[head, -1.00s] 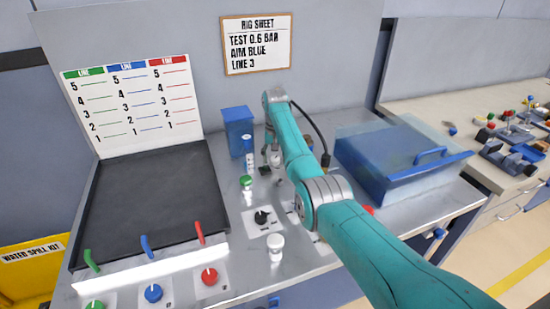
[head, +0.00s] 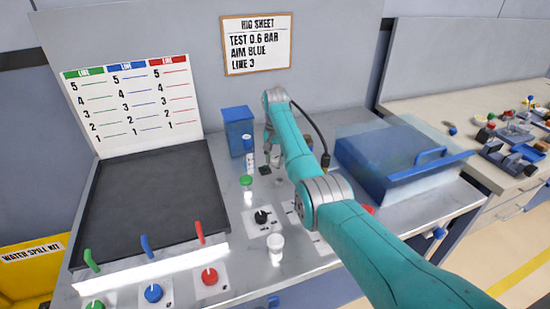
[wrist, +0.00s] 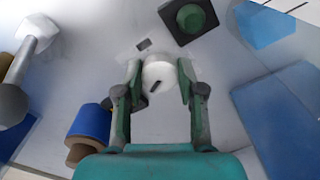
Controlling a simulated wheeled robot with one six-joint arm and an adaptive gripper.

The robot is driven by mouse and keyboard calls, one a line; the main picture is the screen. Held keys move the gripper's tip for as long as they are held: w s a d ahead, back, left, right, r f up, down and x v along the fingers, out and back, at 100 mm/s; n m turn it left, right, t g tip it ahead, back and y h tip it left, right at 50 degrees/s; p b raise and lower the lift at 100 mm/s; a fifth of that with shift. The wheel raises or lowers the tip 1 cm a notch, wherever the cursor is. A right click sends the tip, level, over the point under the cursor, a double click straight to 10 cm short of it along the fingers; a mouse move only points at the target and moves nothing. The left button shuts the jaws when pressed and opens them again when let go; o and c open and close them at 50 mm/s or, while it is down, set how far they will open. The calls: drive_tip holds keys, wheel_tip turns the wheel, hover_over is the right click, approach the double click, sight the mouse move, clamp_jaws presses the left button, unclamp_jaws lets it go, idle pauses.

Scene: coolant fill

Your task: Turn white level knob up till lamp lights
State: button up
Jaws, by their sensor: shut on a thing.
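The white knob (wrist: 160,77) shows in the wrist view with a short dark mark on its face. My gripper (wrist: 159,68) is shut on it, with one finger against each side. A small dark rectangle (wrist: 143,44) is on the panel beside the knob.
A blue-and-tan cylinder (wrist: 90,123) stands close to my left finger in the wrist view. A rig sheet (head: 257,44) hangs behind.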

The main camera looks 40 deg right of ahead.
sight(275, 158)
drive_tip(key=shift+m, duration=1.4)
drive_tip(key=o, duration=1.1)
drive_tip(key=shift+o, duration=0.2)
wheel_tip(275, 158, up, 12)
